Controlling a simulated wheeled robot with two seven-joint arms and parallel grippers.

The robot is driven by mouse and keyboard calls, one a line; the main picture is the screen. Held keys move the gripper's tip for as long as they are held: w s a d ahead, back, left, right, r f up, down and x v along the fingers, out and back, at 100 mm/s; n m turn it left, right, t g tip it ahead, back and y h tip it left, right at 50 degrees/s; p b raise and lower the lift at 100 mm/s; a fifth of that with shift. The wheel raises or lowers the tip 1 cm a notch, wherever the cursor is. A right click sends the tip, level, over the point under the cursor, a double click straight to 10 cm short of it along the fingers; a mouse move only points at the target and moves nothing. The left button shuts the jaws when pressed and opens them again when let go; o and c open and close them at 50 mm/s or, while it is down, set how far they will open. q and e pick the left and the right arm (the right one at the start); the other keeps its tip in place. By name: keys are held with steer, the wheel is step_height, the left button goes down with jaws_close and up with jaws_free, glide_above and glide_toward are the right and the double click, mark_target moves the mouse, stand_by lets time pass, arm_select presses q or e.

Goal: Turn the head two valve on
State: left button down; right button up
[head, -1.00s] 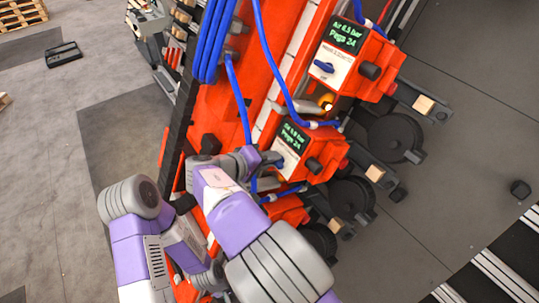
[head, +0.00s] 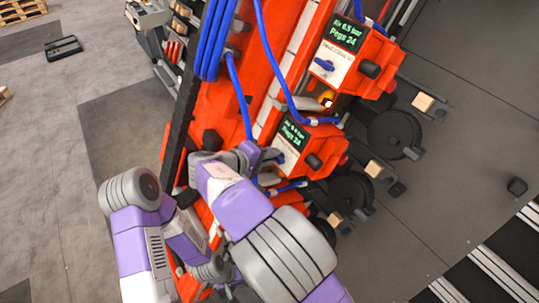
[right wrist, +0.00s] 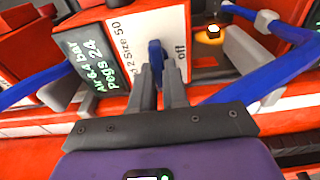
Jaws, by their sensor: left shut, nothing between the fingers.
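The head two valve has a blue handle (right wrist: 157,62) on a white label plate (right wrist: 122,38), with "2 Size 50" legible and "off" to the right of the handle. My right gripper (right wrist: 160,84) has its fingers close on both sides of this handle, apparently touching it. In the head view my right gripper (head: 268,157) is at the white face of the lower red head box (head: 318,143), where the handle is mostly hidden. My left gripper (head: 222,272) is low in the head view, shut and empty, partly hidden by my right arm.
A second red head box (head: 375,50) with its own blue valve handle (head: 324,65) stands just above. Blue hoses (head: 238,95) run close to the gripper. A lit amber lamp (head: 326,98) sits between the boxes. Open grey floor (head: 70,130) lies to the left.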

steer(key=o, duration=0.5)
steer(key=shift+c, duration=0.2)
steer(key=v, duration=0.7)
steer(key=shift+s+a, duration=0.2)
steer(key=shift+r, duration=0.1)
